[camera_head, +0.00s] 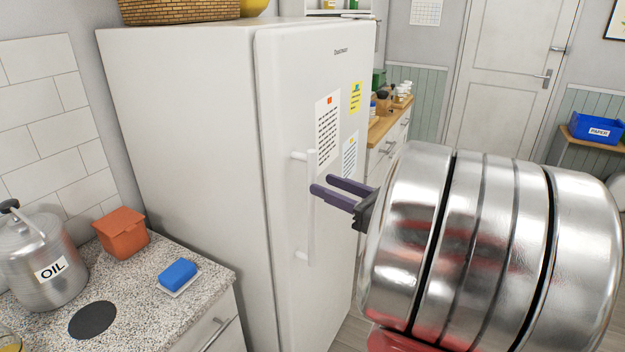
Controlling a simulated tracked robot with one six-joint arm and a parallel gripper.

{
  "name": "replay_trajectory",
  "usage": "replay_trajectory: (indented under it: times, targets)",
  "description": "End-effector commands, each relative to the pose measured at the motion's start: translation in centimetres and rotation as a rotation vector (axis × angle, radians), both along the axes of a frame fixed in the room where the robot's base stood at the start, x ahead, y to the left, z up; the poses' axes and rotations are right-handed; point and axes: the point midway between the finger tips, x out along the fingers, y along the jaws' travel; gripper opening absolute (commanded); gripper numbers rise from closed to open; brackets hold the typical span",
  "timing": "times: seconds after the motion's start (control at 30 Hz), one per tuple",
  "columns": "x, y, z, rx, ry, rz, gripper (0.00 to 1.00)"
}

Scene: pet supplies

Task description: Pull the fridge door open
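The white fridge (185,130) stands in the middle left of the view. Its door (290,90) faces right and looks shut, with paper notes on it. A white vertical bar handle (311,225) stands off the door on two short mounts. My gripper (320,184) has two dark purple fingers pointing left at the upper part of the handle. The fingers are apart, one above and behind the other, with a gap between them. The tips overlap the handle bar in the picture; whether the bar lies between them or they touch it, I cannot tell. My metal arm fills the lower right.
A speckled counter (130,315) at the lower left holds an oil can (40,262), an orange box (121,232) and a blue sponge (178,273). A wooden-topped cabinet (385,125) stands beyond the fridge. A basket (180,10) sits on top of the fridge.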

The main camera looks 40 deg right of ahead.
Motion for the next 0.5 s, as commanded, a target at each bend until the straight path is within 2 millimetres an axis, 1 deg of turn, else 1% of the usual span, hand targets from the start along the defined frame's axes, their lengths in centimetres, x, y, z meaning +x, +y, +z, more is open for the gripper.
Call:
replay_trajectory:
  times: [0.03,0.3,0.5]
  targets:
    - [0.6,0.2,0.0,0.0,0.0,0.004,0.36]
    - [3.8,0.7,0.0,0.0,0.0,0.004,0.36]
    - [5.2,0.8,0.0,0.0,0.0,0.002,0.36]
